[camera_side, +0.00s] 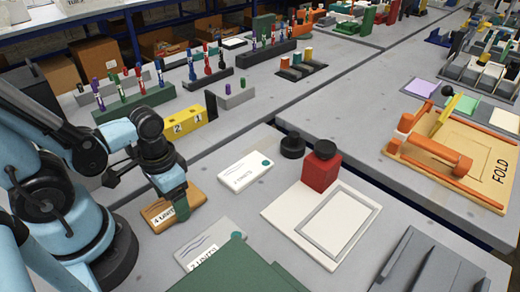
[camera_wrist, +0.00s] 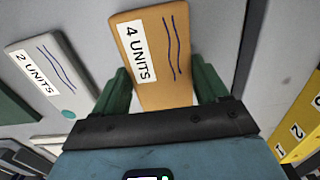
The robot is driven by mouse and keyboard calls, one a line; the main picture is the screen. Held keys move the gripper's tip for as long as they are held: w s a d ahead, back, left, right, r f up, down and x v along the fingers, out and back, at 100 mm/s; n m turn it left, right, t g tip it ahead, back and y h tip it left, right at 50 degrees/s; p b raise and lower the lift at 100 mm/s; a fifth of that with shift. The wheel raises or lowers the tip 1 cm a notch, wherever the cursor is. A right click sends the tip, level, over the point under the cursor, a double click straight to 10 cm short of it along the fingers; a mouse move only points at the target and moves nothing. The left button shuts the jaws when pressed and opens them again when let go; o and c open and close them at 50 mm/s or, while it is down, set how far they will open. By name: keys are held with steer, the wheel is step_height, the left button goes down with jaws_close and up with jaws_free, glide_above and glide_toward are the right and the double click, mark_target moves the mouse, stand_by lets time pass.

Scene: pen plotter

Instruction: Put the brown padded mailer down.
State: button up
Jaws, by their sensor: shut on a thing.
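The brown padded mailer (camera_side: 187,207) carries a white label reading "4 UNITS" and sits low over the grey table at the left of the side view. It also fills the top middle of the wrist view (camera_wrist: 173,62), with dark wavy lines on it. My gripper (camera_side: 172,190) points down at it, its green fingers on both sides of the mailer in the wrist view (camera_wrist: 164,90). The gripper is shut on the mailer. I cannot tell whether its underside touches the table.
A pale mailer (camera_side: 207,243) labelled "2 UNITS" lies nearby, and another white mailer (camera_side: 246,172) lies to the right. A yellow numbered block (camera_side: 184,125) stands behind. A green box (camera_side: 238,268) is at the front.

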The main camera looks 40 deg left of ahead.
steer(key=shift+f, duration=0.2)
steer(key=o, duration=1)
steer(key=shift+o, duration=0.2)
steer(key=shift+r, duration=0.15)
step_height(320, 180, up, 12)
steer(key=w+t, duration=0.2)
steer(key=w, duration=0.1)
steer(key=w+t, duration=0.2)
steer(key=w, duration=0.2)
steer(key=w+r+t, duration=0.1)
steer(key=w+t, duration=0.1)
steer(key=w, duration=0.2)
steer(key=shift+a+t, duration=0.25)
steer(key=shift+t, duration=0.15)
steer(key=shift+w+r, duration=0.2)
steer(key=shift+w, duration=0.05)
